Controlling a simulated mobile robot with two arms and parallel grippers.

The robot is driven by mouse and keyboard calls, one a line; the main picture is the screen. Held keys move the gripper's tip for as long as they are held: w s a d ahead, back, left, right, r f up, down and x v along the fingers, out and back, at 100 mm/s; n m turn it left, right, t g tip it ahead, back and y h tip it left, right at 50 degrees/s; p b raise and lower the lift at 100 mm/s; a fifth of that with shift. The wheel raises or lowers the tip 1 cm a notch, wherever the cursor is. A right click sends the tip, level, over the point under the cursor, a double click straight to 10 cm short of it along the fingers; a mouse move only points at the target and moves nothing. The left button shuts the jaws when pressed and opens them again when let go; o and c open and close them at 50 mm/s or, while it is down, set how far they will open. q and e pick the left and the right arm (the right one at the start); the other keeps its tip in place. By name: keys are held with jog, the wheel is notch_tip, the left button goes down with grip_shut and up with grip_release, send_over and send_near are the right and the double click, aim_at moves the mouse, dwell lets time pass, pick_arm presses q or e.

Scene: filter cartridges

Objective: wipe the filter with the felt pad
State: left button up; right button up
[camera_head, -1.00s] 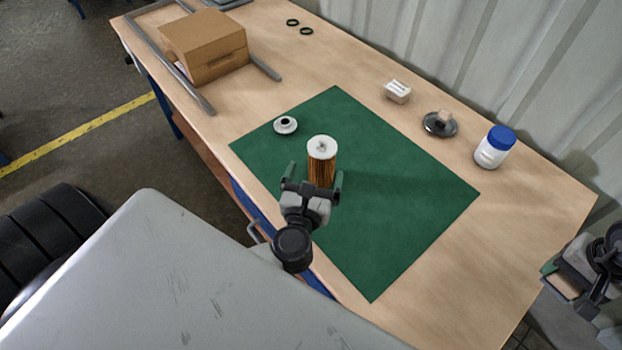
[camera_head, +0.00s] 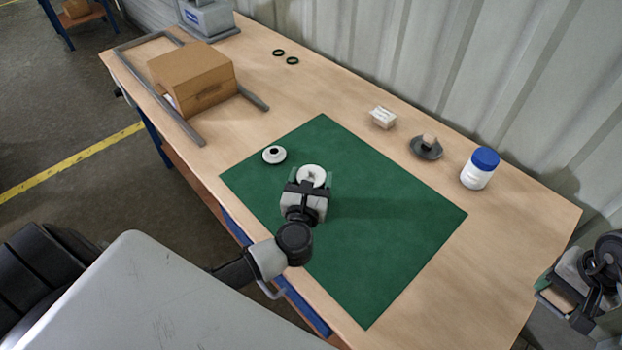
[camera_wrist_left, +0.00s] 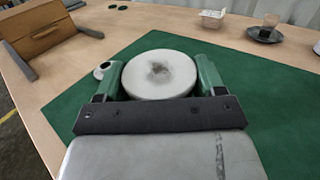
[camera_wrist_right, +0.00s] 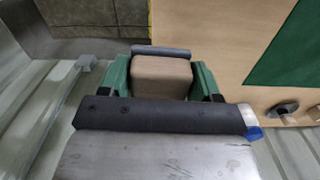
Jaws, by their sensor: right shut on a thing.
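The filter, with a white end cap (camera_head: 313,174), stands upright on the green mat (camera_head: 390,225). In the left wrist view a dark smudge shows on its cap (camera_wrist_left: 158,82); its pleated side is hidden. My left gripper (camera_head: 313,184) has its fingers on either side of the filter, open, with narrow gaps visible beside the cap. My right gripper (camera_wrist_right: 163,82) is shut on a tan block with a grey layer at its far face, which looks like the felt pad (camera_wrist_right: 162,74). It is held off the table's right end, at the edge of the head view (camera_head: 556,298).
A white flanged part (camera_head: 274,155) lies on the mat near the filter. A cardboard box (camera_head: 192,80) stands left.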

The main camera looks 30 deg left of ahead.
pick_arm(q)
jog(key=shift+c, duration=1.1)
jog(key=o, duration=0.8)
jog(key=shift+o, duration=0.2)
jog(key=shift+s, duration=0.1)
jog(key=v, duration=1.2)
